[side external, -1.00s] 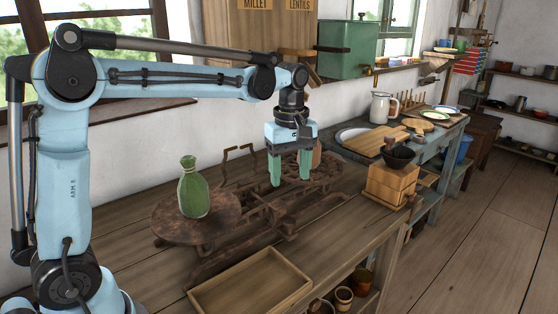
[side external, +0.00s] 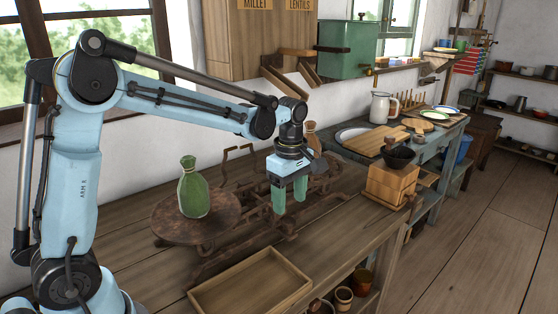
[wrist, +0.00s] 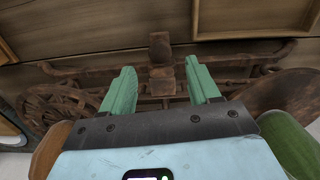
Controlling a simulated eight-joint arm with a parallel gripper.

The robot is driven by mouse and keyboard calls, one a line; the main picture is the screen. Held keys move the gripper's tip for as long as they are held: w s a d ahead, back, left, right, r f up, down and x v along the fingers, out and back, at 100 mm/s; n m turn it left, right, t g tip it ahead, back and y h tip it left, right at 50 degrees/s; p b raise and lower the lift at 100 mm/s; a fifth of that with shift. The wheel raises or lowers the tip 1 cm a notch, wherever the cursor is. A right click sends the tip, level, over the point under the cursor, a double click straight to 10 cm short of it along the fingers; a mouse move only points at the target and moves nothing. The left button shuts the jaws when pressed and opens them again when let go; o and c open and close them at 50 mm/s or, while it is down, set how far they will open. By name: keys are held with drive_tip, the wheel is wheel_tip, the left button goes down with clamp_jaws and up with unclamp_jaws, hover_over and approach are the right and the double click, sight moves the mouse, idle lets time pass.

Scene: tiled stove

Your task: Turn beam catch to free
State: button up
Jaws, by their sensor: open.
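A rusty iron balance scale (side external: 222,254) stands on the wooden bench. Its long beam and base also show in the wrist view (wrist: 240,60). A small blocky rusty piece (wrist: 160,45) sits at the middle of the beam in the wrist view; I cannot tell for sure that it is the beam catch or how it is set. My gripper (side external: 289,203) is open and empty, pointing down over the scale's middle. In the wrist view its green fingers (wrist: 161,67) are spread to either side of the central rusty post, with no clear contact. In the side view the fingers hide part of the scale.
A brown vessel (side external: 311,137) stands behind my gripper. An empty wooden tray (side external: 250,284) lies in front. A wooden box (side external: 390,187) with a dark bowl (side external: 398,157) is at the right.

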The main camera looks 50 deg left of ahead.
sight(289, 220)
drive_tip(key=shift+f, duration=2.75)
drive_tip(key=c, duration=1)
drive_tip(key=shift+m, duration=2.2)
drive_tip(key=shift+c, duration=0.2)
drive_tip(key=o, duration=1)
drive_tip(key=shift+o, duration=0.2)
drive_tip(key=shift+r, duration=0.1)
wheel_tip(289, 220, up, 12)
